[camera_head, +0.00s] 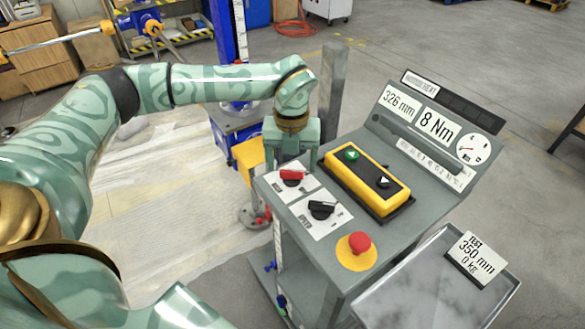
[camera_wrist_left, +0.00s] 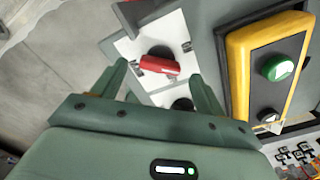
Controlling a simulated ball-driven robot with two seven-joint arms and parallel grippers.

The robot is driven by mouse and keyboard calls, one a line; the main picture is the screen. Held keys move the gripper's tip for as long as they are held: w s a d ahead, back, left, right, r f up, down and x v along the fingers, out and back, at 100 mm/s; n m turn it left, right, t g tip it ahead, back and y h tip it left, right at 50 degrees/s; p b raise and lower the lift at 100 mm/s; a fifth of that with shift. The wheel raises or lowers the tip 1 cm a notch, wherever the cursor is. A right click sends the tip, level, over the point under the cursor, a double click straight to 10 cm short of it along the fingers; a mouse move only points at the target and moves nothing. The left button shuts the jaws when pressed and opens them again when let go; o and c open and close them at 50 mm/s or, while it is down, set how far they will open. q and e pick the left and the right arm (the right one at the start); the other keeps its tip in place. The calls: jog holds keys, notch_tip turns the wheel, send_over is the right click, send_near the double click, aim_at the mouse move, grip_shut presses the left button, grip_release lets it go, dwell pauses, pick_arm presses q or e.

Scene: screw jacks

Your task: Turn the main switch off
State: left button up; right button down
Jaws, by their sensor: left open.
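The main switch (camera_head: 292,175) is a red rotary handle on a white plate at the console's left corner. Its handle lies roughly crosswise in the head view. In the left wrist view the red handle (camera_wrist_left: 160,66) sits on a round black base, slightly tilted. My left gripper (camera_head: 291,163) is open, just behind and above the red handle, pointing down at the panel. In the left wrist view its two fingers stand apart, to the left and right of the handle's near side. I cannot tell whether they touch it. My right gripper is not in view.
A black rotary switch (camera_head: 321,209) is just in front of the red one. A yellow pendant box (camera_head: 367,180) with green and black buttons lies to the right. A red emergency button (camera_head: 359,242) is near the front. A display panel (camera_head: 430,130) rises behind.

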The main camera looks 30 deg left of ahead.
pick_arm(q)
jog(key=shift+f, duration=1.05)
jog(key=c, duration=1)
